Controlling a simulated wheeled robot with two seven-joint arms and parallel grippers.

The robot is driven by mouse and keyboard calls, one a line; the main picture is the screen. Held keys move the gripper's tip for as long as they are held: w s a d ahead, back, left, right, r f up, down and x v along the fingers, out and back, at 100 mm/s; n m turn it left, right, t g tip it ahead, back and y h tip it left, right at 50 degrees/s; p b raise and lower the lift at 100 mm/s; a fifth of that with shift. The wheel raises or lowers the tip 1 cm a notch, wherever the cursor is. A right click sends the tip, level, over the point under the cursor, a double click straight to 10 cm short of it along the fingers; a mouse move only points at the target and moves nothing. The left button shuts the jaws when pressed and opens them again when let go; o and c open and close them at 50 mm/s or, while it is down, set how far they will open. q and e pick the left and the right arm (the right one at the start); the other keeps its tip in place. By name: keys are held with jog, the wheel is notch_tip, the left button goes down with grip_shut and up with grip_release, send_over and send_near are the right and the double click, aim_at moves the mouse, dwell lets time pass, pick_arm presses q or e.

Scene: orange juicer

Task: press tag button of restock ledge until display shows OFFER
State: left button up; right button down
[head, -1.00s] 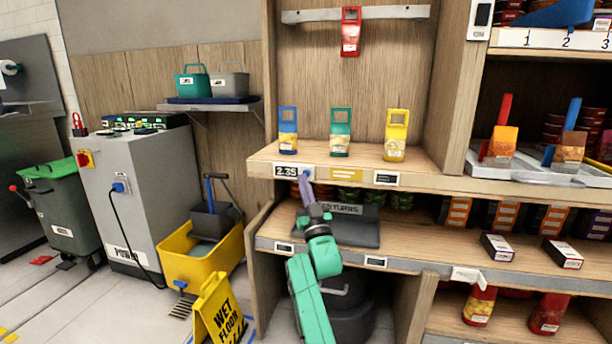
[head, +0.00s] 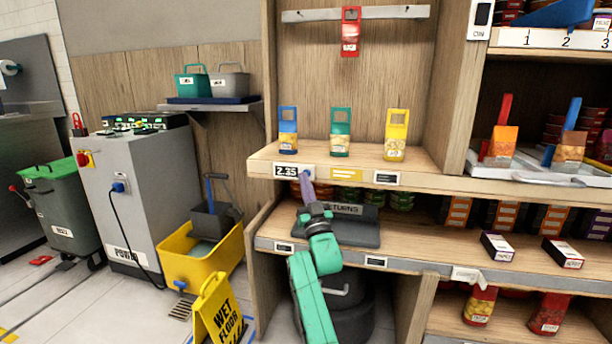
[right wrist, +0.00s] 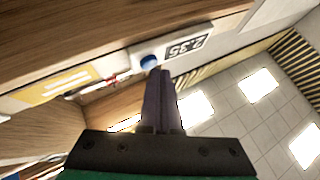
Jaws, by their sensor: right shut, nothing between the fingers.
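The restock ledge (head: 345,168) carries a small price display (head: 286,171) at its front left edge, reading 2.35. A blue tag button (right wrist: 149,62) sits beside the display, which also shows in the right wrist view (right wrist: 189,46). My right gripper (head: 306,172) is shut and empty, its fingertips pointing up at the button. In the right wrist view the closed fingertips (right wrist: 158,70) are right at the button's lower edge; I cannot tell whether they touch it. My left gripper is not in view.
Blue (head: 288,131), green (head: 340,133) and yellow (head: 396,136) packs stand on the ledge. A yellow label (head: 346,174) and a white tag (head: 387,178) are along its front edge. A lower shelf with a dark returns tray (head: 350,232) lies beneath my arm.

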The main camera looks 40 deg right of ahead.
jog(key=shift+w+d, duration=0.25)
jog(key=shift+d, duration=0.1)
dwell(0.4)
dwell(0.3)
jog(key=shift+s+a+p, duration=0.45)
jog(key=shift+s+a, duration=0.05)
jog(key=shift+a, duration=0.2)
jog(key=s+a+p, duration=0.1)
jog(key=a, duration=0.1)
jog(key=s+a+p, duration=0.2)
jog(key=shift+w, duration=0.1)
dwell(0.3)
